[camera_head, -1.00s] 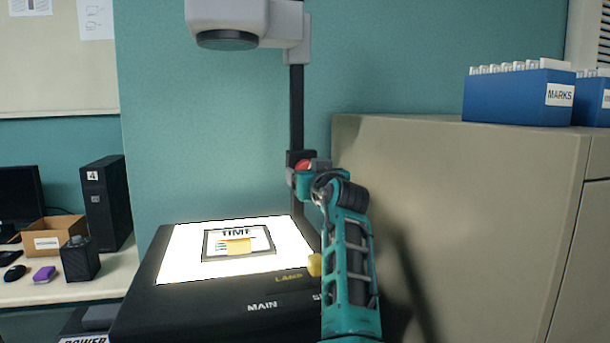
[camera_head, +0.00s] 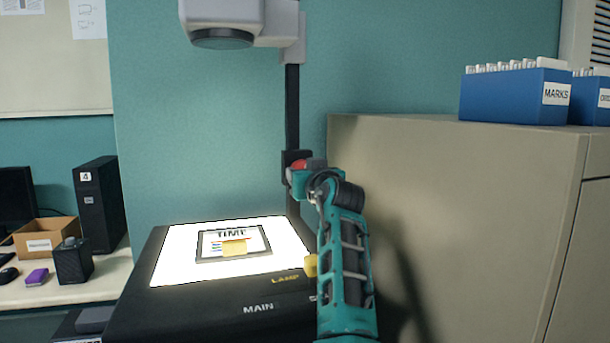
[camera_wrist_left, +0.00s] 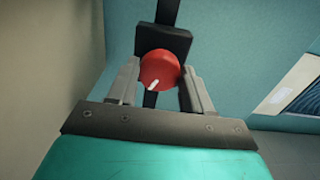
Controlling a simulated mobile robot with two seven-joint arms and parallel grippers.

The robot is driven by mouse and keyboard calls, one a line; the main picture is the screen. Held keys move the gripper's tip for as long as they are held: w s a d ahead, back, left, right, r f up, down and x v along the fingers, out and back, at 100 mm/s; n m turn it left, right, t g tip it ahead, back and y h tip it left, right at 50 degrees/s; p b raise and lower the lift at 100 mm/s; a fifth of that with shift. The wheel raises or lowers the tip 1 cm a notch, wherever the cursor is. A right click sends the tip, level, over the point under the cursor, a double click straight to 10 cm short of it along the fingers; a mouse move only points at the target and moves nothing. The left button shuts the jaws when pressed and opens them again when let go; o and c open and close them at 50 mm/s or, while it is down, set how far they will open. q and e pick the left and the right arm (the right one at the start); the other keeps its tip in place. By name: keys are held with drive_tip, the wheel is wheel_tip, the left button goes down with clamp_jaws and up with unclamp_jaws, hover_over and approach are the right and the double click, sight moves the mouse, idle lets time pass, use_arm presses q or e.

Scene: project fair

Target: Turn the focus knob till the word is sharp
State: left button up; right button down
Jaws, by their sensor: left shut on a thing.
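The red focus knob (camera_wrist_left: 158,70) with a white pointer mark sits on a black block on the projector's post (camera_head: 292,110). In the left wrist view the mark points down and to the left. My left gripper (camera_wrist_left: 158,78) is shut on the knob, one finger on each side. In the head view the knob (camera_head: 299,166) is partly hidden by this gripper (camera_head: 306,172). A framed slide (camera_head: 234,243) reading TIME lies on the lit projector stage (camera_head: 175,268). The projector head (camera_head: 226,20) is above. The projected word is not readable in either view. My right gripper is not in view.
A beige cabinet (camera_head: 450,200) stands close on the right, with blue boxes (camera_head: 515,97) on top, one labelled MARKS. A yellow lamp switch (camera_head: 311,265) is at the projector's right edge. A desk on the left holds a box (camera_head: 45,237) and a black computer tower (camera_head: 100,205).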

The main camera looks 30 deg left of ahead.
use_arm(q)
drive_tip(key=shift+c, duration=0.6)
drive_tip(key=shift+r+p, duration=0.2)
drive_tip(key=shift+p, duration=0.2)
drive_tip(key=m+p, duration=0.4)
drive_tip(key=m, duration=0.1)
drive_tip(key=shift+f+m, duration=0.1)
drive_tip(key=shift+m, duration=0.2)
drive_tip(key=o, duration=1)
